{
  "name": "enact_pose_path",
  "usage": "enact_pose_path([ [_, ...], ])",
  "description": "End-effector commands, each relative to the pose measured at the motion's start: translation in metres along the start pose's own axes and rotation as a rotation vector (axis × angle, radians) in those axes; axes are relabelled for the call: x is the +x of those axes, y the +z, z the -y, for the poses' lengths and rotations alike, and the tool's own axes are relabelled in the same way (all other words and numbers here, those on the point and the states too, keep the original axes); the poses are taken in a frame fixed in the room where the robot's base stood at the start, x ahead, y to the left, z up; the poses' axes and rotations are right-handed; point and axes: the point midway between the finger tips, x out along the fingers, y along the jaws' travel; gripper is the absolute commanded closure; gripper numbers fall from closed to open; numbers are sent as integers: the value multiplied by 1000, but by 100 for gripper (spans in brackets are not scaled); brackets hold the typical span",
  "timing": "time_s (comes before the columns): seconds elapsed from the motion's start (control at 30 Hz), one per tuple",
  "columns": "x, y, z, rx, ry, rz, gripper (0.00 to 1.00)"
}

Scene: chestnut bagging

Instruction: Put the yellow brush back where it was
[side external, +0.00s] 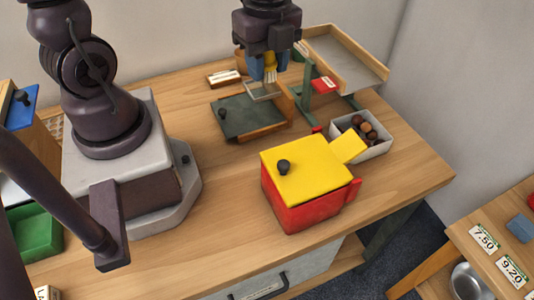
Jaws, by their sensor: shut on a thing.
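My gripper (265,70) is above the far middle of the table, pointing down, with its blue fingers shut on a small yellow thing, which looks like the yellow brush (270,72). Only a little yellow shows between the fingers. A pale, flat rectangular part (262,91) is right below the fingers, over the edge of a dark green board; I cannot tell whether it belongs to the brush or touches the board.
The dark green board (240,118) with a black knob lies under the gripper. A green stand (305,92) is close on its right. A red box with yellow lid (300,160), a grey bin (378,150) of chestnuts and a wooden tray (335,68) stand around.

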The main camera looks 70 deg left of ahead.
Motion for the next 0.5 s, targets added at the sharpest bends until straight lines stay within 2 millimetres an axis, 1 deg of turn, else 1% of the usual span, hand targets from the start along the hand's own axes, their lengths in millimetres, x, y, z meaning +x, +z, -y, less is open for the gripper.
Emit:
enact_pose_path([
  [0.03, 11, 0, -1, 2, 7, 0, 87],
  [0.13, 30, 0, -1, 2, 8, -2, 87],
  [0.27, 61, -1, -1, 3, 10, -2, 87],
  [0.3, 73, -1, -1, 5, 11, -1, 87],
  [0.4, 98, -1, -1, 4, 9, 0, 87],
  [0.5, 118, -1, 0, 4, 6, 0, 87],
])
